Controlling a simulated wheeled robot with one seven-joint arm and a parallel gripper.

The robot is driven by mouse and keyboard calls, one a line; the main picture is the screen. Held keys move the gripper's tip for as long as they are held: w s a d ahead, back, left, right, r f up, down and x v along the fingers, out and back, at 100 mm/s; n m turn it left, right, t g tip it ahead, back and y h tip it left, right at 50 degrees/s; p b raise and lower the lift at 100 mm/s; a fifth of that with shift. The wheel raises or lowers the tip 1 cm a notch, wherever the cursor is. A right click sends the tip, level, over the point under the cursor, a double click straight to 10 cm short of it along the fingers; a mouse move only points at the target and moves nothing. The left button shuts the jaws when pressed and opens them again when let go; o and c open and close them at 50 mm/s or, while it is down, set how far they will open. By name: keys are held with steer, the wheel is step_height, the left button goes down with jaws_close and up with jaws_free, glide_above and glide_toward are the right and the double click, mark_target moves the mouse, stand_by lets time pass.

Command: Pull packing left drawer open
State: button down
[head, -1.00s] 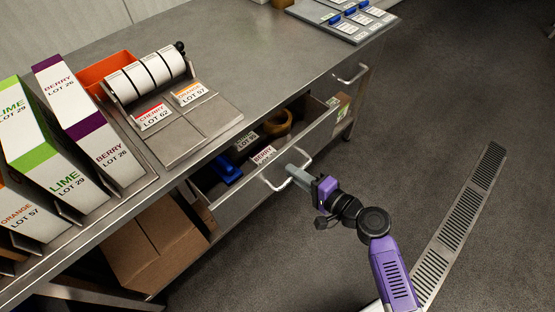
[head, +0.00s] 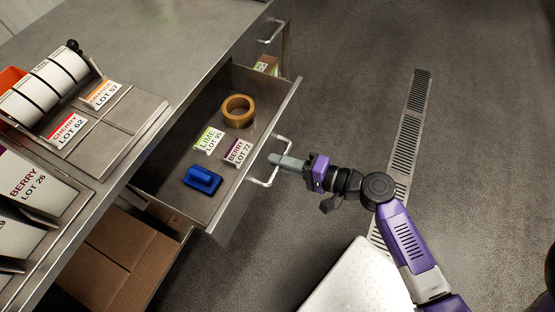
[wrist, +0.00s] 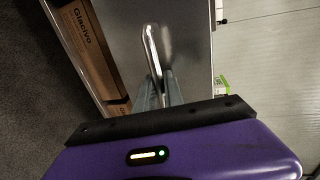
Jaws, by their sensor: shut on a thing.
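The left packing drawer (head: 238,213) stands well out from under the steel counter, with its inside open to view in the head view. Its bar handle (head: 264,183) is on the front face. My gripper (head: 277,160) is shut on this handle, reaching it from the right. In the wrist view the fingers (wrist: 159,92) close around the handle bar (wrist: 149,42). Inside the drawer lie a blue tool (head: 203,179), a tape roll (head: 238,111), a green LIME LOT 95 label (head: 209,139) and a BERRY LOT 72 label (head: 238,152).
A second handle (head: 271,31) shows farther along the counter. Cardboard boxes (head: 115,255) sit below the counter, also in the wrist view (wrist: 88,45). A floor grate (head: 409,130) runs along the open floor at right. The counter holds label rolls (head: 45,85) and boxes.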

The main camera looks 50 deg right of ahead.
steer(key=c, duration=1.5)
jaws_free()
steer(key=shift+o, duration=0.2)
steer(key=shift+s, duration=0.1)
steer(key=v, duration=0.7)
steer(key=shift+s, duration=0.3)
steer(key=shift+d, duration=0.15)
